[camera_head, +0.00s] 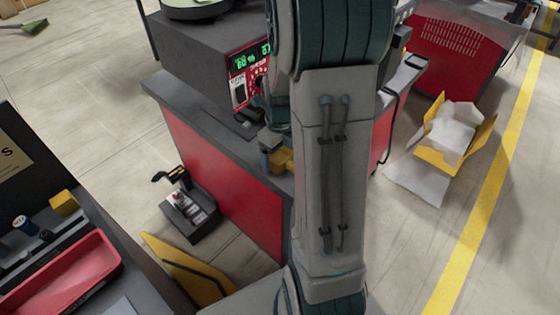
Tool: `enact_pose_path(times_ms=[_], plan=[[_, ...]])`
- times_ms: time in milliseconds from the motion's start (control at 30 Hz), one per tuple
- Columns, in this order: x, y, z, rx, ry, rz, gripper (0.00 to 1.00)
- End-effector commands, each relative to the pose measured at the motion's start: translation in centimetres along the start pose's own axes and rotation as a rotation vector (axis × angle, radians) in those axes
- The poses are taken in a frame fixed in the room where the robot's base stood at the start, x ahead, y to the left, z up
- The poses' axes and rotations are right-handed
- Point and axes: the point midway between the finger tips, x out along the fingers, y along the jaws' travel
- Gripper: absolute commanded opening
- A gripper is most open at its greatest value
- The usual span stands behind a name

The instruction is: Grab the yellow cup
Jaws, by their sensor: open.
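A small yellow object (283,158), likely the yellow cup, shows at the edge of the grey-topped red workbench (190,112). My arm covers its right side, so its full shape is hidden. My gripper (267,150) is only partly visible beside my upright arm link, close to the left of the yellow object. It is open. I cannot tell whether it touches the yellow object or whether its fingers are around it.
A dark feeder unit with a red control panel (250,75) stands on the workbench. A black device (190,212) is on the floor. A side bench holds a red tray (65,275) and a yellow block (63,203). An open yellow box (447,135) lies right on clear floor.

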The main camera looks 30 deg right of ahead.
Motion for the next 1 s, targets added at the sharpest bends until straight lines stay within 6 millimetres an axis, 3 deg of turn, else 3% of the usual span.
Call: enact_pose_path(times_ms=[100, 367, 567, 600, 1000], plan=[[1.39, 0.01, -0.06, 0.0, 0.002, 0.002, 0.89], [1.68, -0.01, 0.01, 0.0, -0.001, -0.001, 0.89], [1.67, -0.01, 0.01, 0.0, -0.001, -0.001, 0.39], [1.67, -0.01, 0.01, 0.0, -0.001, -0.001, 0.36], [0.93, -0.01, 0.06, -0.001, -0.002, -0.002, 0.36]])
